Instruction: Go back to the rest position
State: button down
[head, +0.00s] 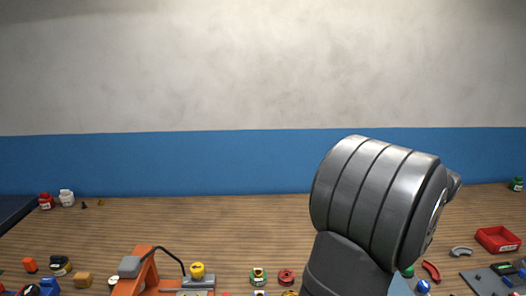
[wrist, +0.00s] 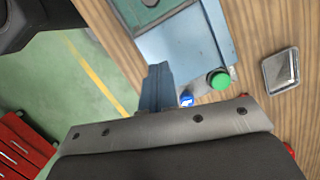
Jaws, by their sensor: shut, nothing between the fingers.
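My gripper (wrist: 157,84) shows in the wrist view as narrow blue-grey fingers pressed together, with nothing held. It points past the edge of the wooden bench, beside a blue-grey fixture (wrist: 190,45) that carries a green block. I cannot tell the gap between the fingers and the fixture.
In the wrist view, a green button (wrist: 219,80), a blue button (wrist: 186,99) and a square grey dish (wrist: 280,71) lie right of the fingers. The head view shows an orange stand (head: 139,270), a red tray (head: 497,240) and small parts on the bench (head: 230,225); its back middle is clear.

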jog(key=x, duration=1)
jog(key=shift+a, duration=0.1)
jog(key=a, duration=0.2)
jog(key=shift+w+a+r, duration=0.1)
jog(key=shift+w+a, duration=0.35)
jog(key=shift+a, duration=0.55)
